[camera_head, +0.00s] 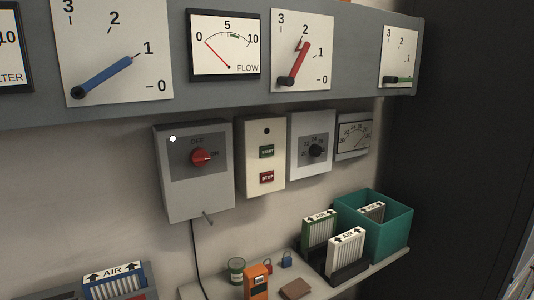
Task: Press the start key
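A green key labelled START (267,151) sits on a cream control box (262,188) on the wall, in the middle of the head view. A red STOP key (267,178) is below it, and a small dark round spot (266,130) is above it. Neither of my grippers shows in this view.
Left of the box is a grey switch box (193,195) with a red knob; right is a black-dial box (311,165). Above runs a grey panel with gauges (224,45). Below, a shelf holds a teal bin (387,226), filters and an orange device (257,281).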

